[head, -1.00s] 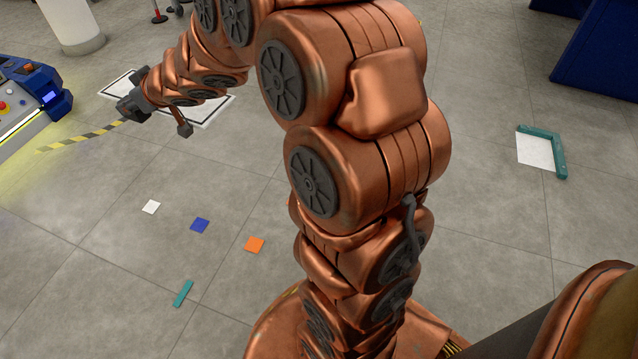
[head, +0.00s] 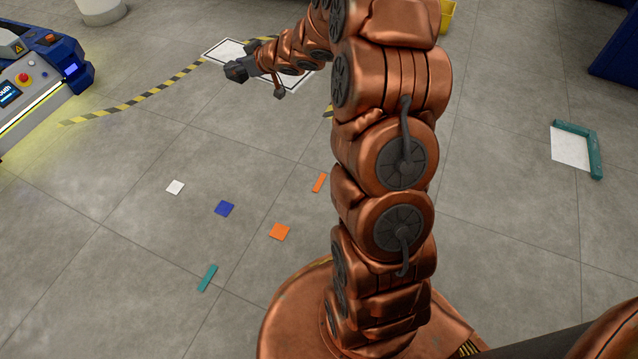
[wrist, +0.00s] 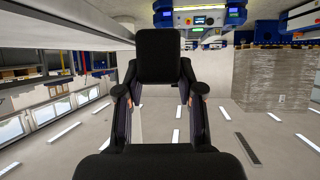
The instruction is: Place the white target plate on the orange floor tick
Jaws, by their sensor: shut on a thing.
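The white plate with a black border (head: 222,49) is in the upper left of the head view, partly hidden by my arm. My gripper (head: 236,71) is at its near side and shut on it. How high the plate hangs above the floor I cannot tell. In the wrist view my gripper's dark fingers (wrist: 160,60) fill the middle, and a pale slab, likely the plate, crosses the upper left (wrist: 60,22). A narrow orange floor tick (head: 319,182) lies just left of my arm column, right of and nearer than the plate.
An orange square (head: 279,232), a blue square (head: 224,208), a white square (head: 175,187) and a teal tick (head: 207,278) lie on the floor. A blue cart (head: 45,75) stands left. A white sheet (head: 569,149) with a teal corner bracket (head: 594,155) lies right.

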